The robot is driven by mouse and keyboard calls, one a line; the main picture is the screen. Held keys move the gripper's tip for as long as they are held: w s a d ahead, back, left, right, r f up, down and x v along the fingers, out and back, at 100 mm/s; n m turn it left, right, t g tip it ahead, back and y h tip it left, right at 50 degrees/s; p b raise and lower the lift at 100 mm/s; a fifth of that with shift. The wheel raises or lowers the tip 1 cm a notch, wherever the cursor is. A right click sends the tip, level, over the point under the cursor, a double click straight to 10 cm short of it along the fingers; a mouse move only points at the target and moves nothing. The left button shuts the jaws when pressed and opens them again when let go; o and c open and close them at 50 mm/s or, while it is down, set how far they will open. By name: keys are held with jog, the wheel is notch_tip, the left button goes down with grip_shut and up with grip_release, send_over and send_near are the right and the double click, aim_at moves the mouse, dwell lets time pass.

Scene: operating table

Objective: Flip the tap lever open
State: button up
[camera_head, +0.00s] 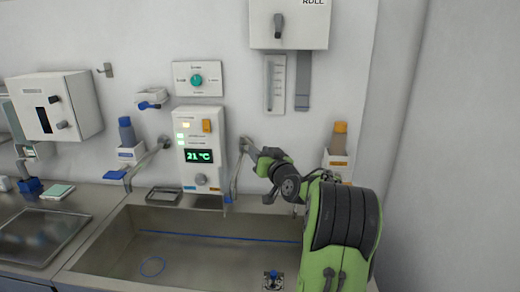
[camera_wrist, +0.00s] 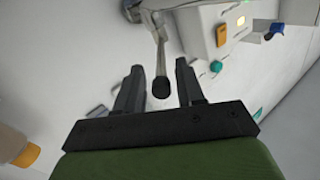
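A thin metal lever with a dark rounded end, seemingly the tap lever (camera_wrist: 161,88), shows in the wrist view. Its dark end appears between the two fingers of my gripper (camera_wrist: 159,68), with space on both sides. The fingers are apart and hold nothing; I cannot tell how deep the lever sits between them. In the head view my gripper is beside the right-hand metal tap arm (camera_head: 236,176), to the right of the white control box (camera_head: 201,150). My gripper and arm partly hide that area, so the lever's exact position is unclear there.
The steel sink (camera_head: 190,250) lies below, with a blue line inside. A bottle with an orange top (camera_head: 339,138) stands close to my arm. A white dispenser (camera_head: 289,24) hangs above.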

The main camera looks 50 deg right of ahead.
jog(key=shift+w+d, duration=0.2)
jog(key=shift+w, duration=0.3)
grip_shut()
